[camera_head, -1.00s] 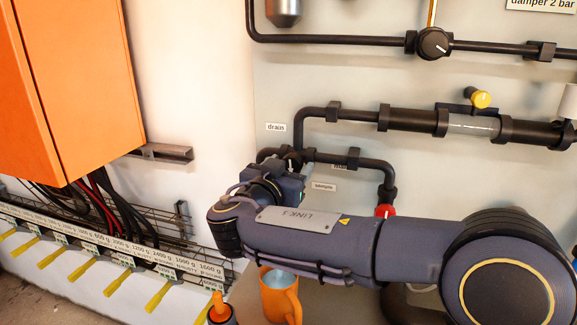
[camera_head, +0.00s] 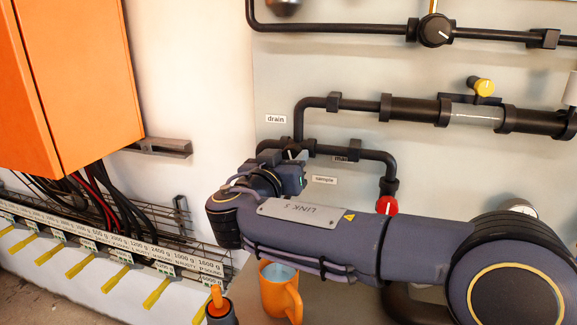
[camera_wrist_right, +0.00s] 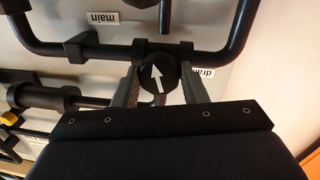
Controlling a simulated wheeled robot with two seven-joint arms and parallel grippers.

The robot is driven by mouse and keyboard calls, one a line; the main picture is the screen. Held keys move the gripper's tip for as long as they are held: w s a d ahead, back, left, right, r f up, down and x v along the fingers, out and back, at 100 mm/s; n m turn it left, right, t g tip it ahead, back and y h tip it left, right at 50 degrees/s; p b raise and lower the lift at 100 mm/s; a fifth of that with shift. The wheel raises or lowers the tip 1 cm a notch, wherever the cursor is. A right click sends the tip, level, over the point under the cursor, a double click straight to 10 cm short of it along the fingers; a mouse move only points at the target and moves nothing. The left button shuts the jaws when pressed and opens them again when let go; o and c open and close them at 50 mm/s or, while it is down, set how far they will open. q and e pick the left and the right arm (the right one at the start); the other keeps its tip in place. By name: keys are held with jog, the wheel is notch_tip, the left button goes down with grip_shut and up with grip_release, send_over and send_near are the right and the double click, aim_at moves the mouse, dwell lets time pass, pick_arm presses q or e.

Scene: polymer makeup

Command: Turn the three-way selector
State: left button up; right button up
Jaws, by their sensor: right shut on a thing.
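The three-way selector (camera_wrist_right: 158,72) is a round dark knob with a white arrow, on the black pipe junction. In the right wrist view the arrow points up and slightly left. My right gripper (camera_wrist_right: 160,82) is shut on it, one finger at each side. In the head view the selector (camera_head: 291,152) shows only in part, behind my right wrist. My left gripper is not in view.
A red knob (camera_head: 387,205) sits on the pipe just above my right forearm. An orange mug (camera_head: 280,292) and an orange-topped tool (camera_head: 219,305) stand below the arm. An orange cabinet (camera_head: 70,90) and a wire tray with yellow-handled tools are at the left.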

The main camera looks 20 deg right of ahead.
jog(key=n+b, duration=0.2)
jog(key=n, duration=0.1)
jog(key=shift+f, duration=0.25)
jog(key=n+b, duration=0.1)
jog(key=n, duration=0.2)
jog(key=shift+n+b, duration=0.3)
jog(key=shift+b, duration=0.1)
jog(key=n, duration=0.4)
jog(key=shift+r+t+b, duration=0.1)
jog(key=shift+t+b, duration=0.25)
jog(key=shift+t, duration=0.05)
jog(key=n, duration=0.5)
jog(key=shift+d+t+y, duration=0.1)
jog(key=shift+t+y, duration=0.2)
jog(key=o, duration=1)
jog(key=shift+s, duration=0.1)
